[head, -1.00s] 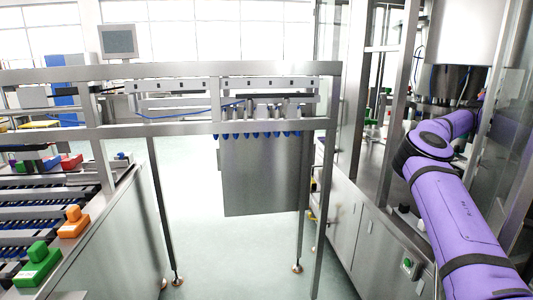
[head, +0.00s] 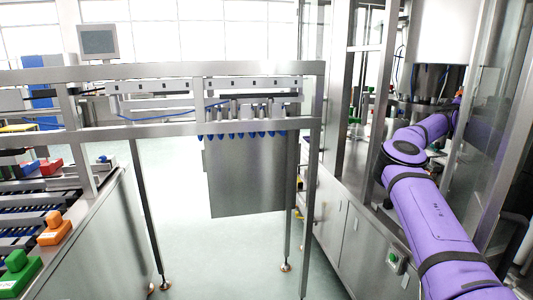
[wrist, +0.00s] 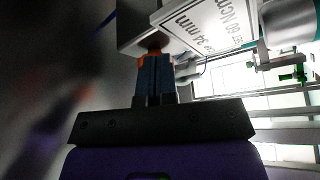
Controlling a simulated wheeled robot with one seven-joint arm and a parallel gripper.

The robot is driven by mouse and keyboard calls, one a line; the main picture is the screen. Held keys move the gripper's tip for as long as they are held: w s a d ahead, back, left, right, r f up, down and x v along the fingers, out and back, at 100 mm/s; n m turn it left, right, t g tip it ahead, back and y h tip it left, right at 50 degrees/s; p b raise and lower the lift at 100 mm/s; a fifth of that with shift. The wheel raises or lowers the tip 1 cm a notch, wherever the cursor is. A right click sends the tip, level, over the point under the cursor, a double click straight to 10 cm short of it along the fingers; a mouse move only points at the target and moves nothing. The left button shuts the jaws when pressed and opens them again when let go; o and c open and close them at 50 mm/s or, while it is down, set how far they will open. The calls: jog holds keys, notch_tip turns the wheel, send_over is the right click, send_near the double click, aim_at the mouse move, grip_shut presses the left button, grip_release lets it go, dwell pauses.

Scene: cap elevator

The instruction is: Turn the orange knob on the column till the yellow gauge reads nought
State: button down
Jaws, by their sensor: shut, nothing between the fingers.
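In the wrist view my gripper (wrist: 155,58) has its two dark blue fingers together, pointing up in the picture. A small orange part (wrist: 153,47), which may be the knob, shows at the fingertips under a grey metal block (wrist: 138,30). I cannot tell whether the fingers touch it. In the head view my purple arm reaches to the lower part of the column (head: 434,80), and my gripper is hidden there. No yellow gauge can be made out in either view.
A white label (wrist: 207,28) with "34 mm" and "60 Ncm" sits right of the fingers in the wrist view. Metal frame posts (head: 372,100) stand left of my arm. A steel bench frame (head: 170,130) is further left, with open floor (head: 180,220) beneath.

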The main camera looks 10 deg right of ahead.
jog(key=shift+w+f, duration=0.15)
jog(key=shift+w, duration=0.05)
jog(key=shift+s+f, duration=0.1)
jog(key=shift+s, duration=0.05)
dwell(0.6)
jog(key=a, duration=0.6)
jog(key=shift+s+f, duration=0.2)
jog(key=shift+s, duration=0.15)
jog(key=shift+r, duration=0.1)
jog(key=d+r, duration=0.3)
jog(key=d, duration=0.3)
jog(key=shift+s, duration=0.35)
dwell(0.4)
jog(key=shift+w, duration=0.1)
dwell(0.4)
